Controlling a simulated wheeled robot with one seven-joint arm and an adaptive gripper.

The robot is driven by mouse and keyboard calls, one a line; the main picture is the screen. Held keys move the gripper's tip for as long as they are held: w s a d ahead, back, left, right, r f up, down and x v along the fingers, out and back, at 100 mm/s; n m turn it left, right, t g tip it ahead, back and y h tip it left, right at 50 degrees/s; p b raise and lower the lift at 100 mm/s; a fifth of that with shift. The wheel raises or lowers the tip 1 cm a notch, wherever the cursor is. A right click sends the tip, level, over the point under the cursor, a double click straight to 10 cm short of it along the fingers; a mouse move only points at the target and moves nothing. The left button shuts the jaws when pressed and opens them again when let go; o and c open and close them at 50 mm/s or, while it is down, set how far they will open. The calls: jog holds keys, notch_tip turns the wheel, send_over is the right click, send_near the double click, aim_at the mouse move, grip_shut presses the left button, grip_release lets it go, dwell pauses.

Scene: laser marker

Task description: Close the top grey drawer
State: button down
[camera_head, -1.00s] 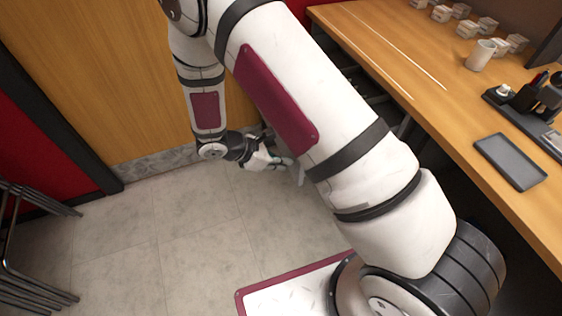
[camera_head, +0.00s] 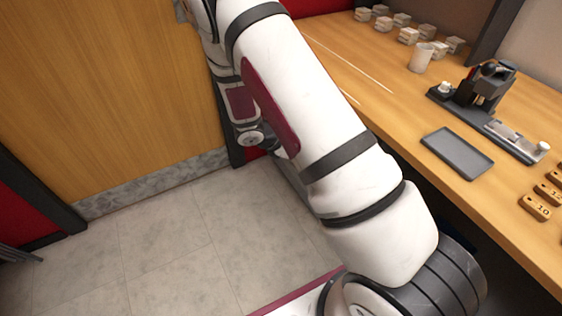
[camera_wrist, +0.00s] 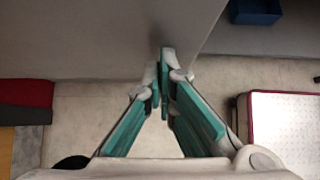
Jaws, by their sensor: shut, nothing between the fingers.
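My gripper (camera_wrist: 163,78) is shut and empty in the wrist view, its teal-padded fingers together. The fingertips are at or very near a large smooth grey panel (camera_wrist: 90,35) that fills the upper left; I cannot tell whether they touch it. The panel seems to belong to the grey drawer unit, but no handle or drawer seam shows, so how far the top drawer is open cannot be told. In the head view, my arm hides the gripper, and only a narrow grey strip (camera_head: 291,178) shows beside it below the desk.
The wooden desk (camera_head: 385,125) runs along the right, holding a grey tray (camera_head: 457,152), a white cup (camera_head: 421,57) and a dark device (camera_head: 484,88). A wooden wall panel (camera_head: 90,90) stands at left. Tiled floor (camera_head: 170,250) is clear. A blue bin (camera_wrist: 255,11) shows in the wrist view.

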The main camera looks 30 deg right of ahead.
jog(key=d, duration=0.8)
jog(key=d+b, duration=0.1)
jog(key=d, duration=0.3)
jog(key=shift+w+d, duration=0.1)
jog(key=shift+w, duration=0.15)
jog(key=shift+d+r, duration=0.1)
jog(key=a, duration=0.5)
jog(key=shift+r+p, duration=0.1)
jog(key=shift+p, duration=0.25)
jog(key=p+v, duration=0.1)
jog(key=v, duration=0.8)
jog(key=shift+a+r, duration=0.15)
jog(key=shift+s+r, duration=0.1)
